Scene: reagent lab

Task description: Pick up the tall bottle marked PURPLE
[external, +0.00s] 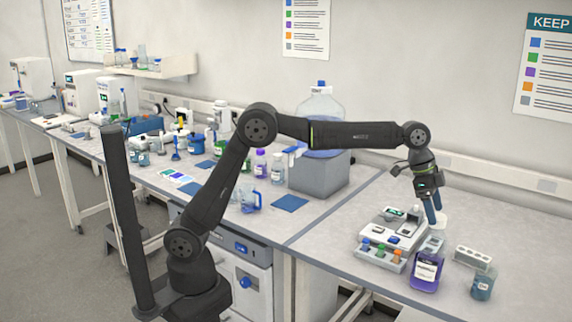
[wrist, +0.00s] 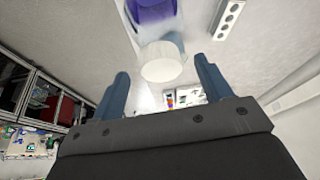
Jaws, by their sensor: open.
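A bottle of purple liquid (external: 426,272) with a clear upper part and a white label stands upright on the front right bench; the label's words are too small to read. My gripper (external: 435,214) points down at the height of its top, its blue fingers open. In the wrist view the white cap (wrist: 162,62) lies between the open fingers (wrist: 162,70) and slightly beyond their tips, with the purple body (wrist: 152,12) past it. I cannot tell whether a finger touches the cap. Smaller purple bottles (external: 260,164) stand on the far bench.
A grey device with coloured caps (external: 392,240) stands close left of the bottle. A white rack with holes (external: 473,258) and a beaker of blue-grey liquid (external: 483,284) stand close right. A large carboy on a grey block (external: 318,175) stands behind my arm. The bench at far right is clear.

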